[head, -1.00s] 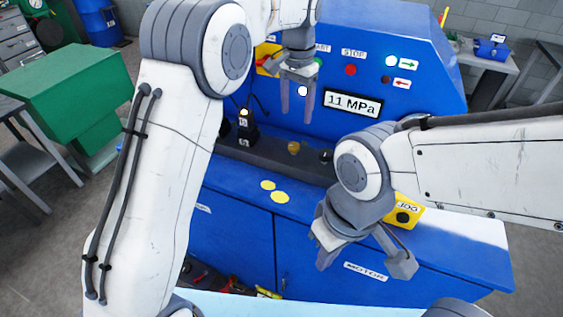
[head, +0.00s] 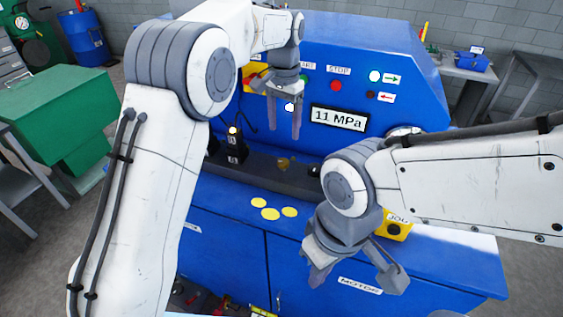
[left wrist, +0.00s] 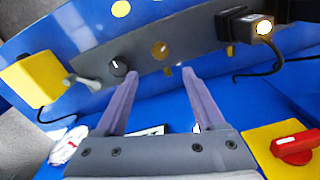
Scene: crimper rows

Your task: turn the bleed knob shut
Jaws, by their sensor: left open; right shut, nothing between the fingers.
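A black knob with a white mark (left wrist: 118,67) sits on the grey strip in the left wrist view; I take it for the bleed knob, though no label on it is readable. In the head view only its edge (head: 314,170) shows beside my right arm. My left gripper (head: 285,127) is open and empty, above the strip and in front of the blue panel. In the left wrist view its fingers (left wrist: 158,80) point at the strip, with the knob just left of the left fingertip. My right gripper (head: 355,275) is shut and empty, low over the bench front.
A brass fitting (left wrist: 160,49) is on the strip beside the knob. A black block with a lit lamp (head: 235,146) stands at its left end. A red rotary switch (left wrist: 296,143), a yellow jog box (head: 393,226) and an 11 MPa display (head: 339,119) are near. Yellow discs (head: 270,214) lie on the bench.

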